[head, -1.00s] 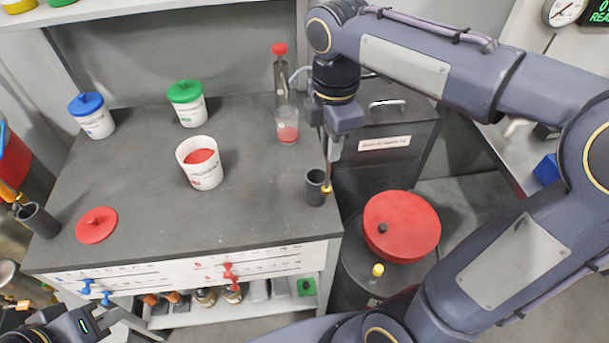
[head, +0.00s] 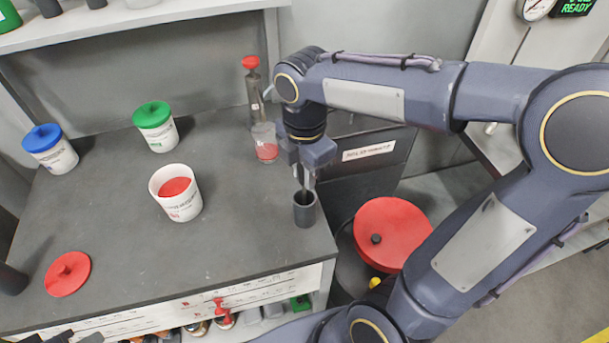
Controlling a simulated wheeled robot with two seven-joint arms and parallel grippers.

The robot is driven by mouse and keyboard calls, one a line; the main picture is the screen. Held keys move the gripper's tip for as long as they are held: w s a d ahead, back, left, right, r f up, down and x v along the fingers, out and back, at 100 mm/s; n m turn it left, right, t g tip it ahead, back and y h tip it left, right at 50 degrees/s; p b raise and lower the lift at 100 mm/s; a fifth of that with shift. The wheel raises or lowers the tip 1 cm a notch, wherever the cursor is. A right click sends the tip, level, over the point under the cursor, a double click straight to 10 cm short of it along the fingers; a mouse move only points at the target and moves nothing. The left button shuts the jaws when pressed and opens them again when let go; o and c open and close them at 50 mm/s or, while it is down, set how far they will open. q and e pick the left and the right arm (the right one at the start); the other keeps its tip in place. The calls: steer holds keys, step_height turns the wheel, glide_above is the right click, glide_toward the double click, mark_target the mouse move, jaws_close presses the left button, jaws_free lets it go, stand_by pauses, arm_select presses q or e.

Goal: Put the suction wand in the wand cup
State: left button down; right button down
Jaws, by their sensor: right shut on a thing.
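The wand cup (head: 304,212) is a dark grey cylinder standing upright at the right front part of the bench top. My right gripper (head: 305,166) is just above it, pointing down and shut on the suction wand (head: 306,181). Only a short piece of the thin wand shows between the gripper and the cup's mouth. Its lower end is out of sight and appears to be inside the cup. Small dark parts at the bottom left edge may be my left gripper, but too little shows to tell its state.
A white tub with red contents (head: 175,192), a green-lidded tub (head: 155,126), a blue-lidded tub (head: 50,148) and a red lid (head: 68,273) are on the bench (head: 140,240). A clear beaker (head: 265,142) stands behind the cup. A red-topped drum (head: 388,233) is at right.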

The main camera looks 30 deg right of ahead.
steer(key=shift+f, duration=0.75)
steer(key=shift+f, duration=0.15)
steer(key=c, duration=1.3)
jaws_free()
